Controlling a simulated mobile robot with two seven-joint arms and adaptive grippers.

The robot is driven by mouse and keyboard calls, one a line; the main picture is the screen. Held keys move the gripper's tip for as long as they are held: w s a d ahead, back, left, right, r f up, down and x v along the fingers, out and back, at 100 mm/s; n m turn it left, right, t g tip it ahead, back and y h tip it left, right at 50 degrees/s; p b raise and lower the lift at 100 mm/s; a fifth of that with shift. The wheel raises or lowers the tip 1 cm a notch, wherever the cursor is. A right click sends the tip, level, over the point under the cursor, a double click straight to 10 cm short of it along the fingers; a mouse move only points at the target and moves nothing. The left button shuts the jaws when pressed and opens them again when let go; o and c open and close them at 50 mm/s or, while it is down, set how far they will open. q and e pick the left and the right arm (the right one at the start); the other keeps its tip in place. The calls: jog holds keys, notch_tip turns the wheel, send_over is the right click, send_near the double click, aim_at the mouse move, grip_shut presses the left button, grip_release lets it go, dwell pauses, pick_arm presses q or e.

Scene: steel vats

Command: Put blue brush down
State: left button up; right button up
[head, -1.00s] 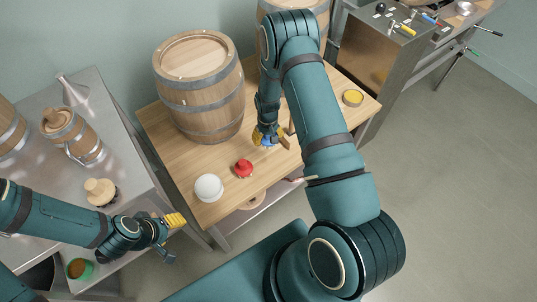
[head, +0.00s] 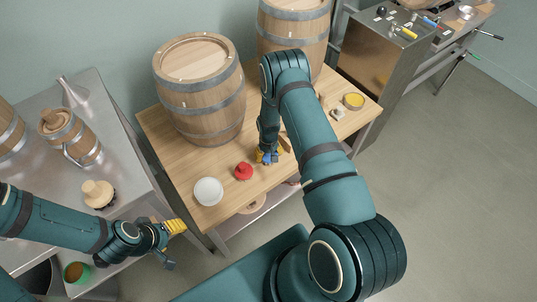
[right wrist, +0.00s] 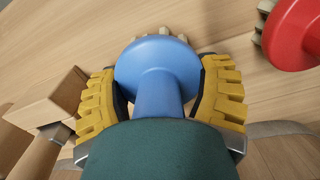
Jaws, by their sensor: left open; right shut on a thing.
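The blue brush (right wrist: 158,75) has a round blue head and stem, with pale bristles showing beyond its far edge. My right gripper (right wrist: 160,95) is shut around it, with a yellow finger on each side. In the head view, the right gripper (head: 268,156) is low over the wooden table (head: 226,207), with a bit of the blue brush (head: 266,158) showing. I cannot tell whether the bristles touch the tabletop. My left gripper (head: 172,244) is open and empty, left of the table's front corner.
A red brush (head: 243,171) stands just left of the right gripper, with a round white thing (head: 208,191) further left. A wooden mallet-like thing (right wrist: 60,103) lies close on the other side. A large barrel (head: 202,95) stands behind. A yellow tin (head: 353,101) sits at the right.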

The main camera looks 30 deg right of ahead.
jog(key=shift+f, duration=0.2)
jog(key=o, duration=1.3)
jog(key=shift+c, duration=0.2)
jog(key=shift+r, duration=0.1)
jog(key=shift+r, duration=0.15)
notch_tip(320, 180, up, 12)
jog(key=shift+f+p, duration=0.15)
jog(key=shift+p, duration=0.5)
jog(key=s+a+r+t+y, duration=0.1)
jog(key=s+a+r+y, duration=0.1)
jog(key=s+a, duration=0.6)
jog(key=s+a+r+t+y, duration=0.1)
jog(key=s+a+r, duration=0.3)
jog(key=s+a, duration=0.5)
jog(key=a, duration=0.5)
jog(key=shift+r+y, duration=0.3)
jog(key=shift+y, duration=0.1)
